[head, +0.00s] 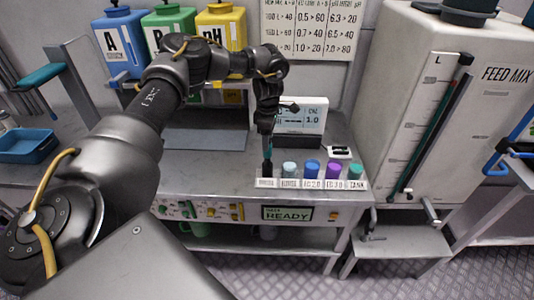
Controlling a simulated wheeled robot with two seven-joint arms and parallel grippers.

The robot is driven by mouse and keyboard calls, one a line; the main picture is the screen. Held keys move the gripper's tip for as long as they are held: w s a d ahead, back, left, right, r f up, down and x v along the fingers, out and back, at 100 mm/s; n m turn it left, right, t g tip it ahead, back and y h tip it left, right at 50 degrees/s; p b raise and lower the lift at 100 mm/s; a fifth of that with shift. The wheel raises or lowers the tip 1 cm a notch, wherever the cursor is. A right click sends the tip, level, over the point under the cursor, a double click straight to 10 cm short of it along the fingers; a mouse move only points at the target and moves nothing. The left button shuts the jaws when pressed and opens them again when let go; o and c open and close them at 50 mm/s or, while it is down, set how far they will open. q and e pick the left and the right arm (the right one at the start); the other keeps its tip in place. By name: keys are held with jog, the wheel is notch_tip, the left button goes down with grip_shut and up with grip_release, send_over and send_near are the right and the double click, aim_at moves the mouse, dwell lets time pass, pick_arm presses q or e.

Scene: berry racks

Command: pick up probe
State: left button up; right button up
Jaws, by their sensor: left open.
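A white rack (311,184) with labelled slots stands at the front of the grey bench in the head view. It holds a row of small containers: a dark one (266,170) at the left end, then pale blue, blue, purple and teal-green ones. My left gripper (268,146) points down over the left end of the rack, at the dark item, and is open. The probe is not clearly distinguishable; the gripper and its dark colour hide details there. I cannot tell whether the fingers touch anything. My right gripper is not in view.
A display unit (301,119) reading 1.0 stands behind the rack, with a small white-and-black item (340,152) to its right. A large FEED MIX tank (437,100) is at the right. Blue (122,43), green and yellow containers stand at the back. A blue tray (27,146) is at left.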

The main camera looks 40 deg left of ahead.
aim_at(267, 159)
pick_arm(q)
jog(key=shift+a+f+p, duration=0.15)
jog(key=shift+f+p, duration=1.4)
jog(key=shift+f, duration=1.2)
jog(key=c, duration=1.1)
jog(key=shift+r, duration=0.1)
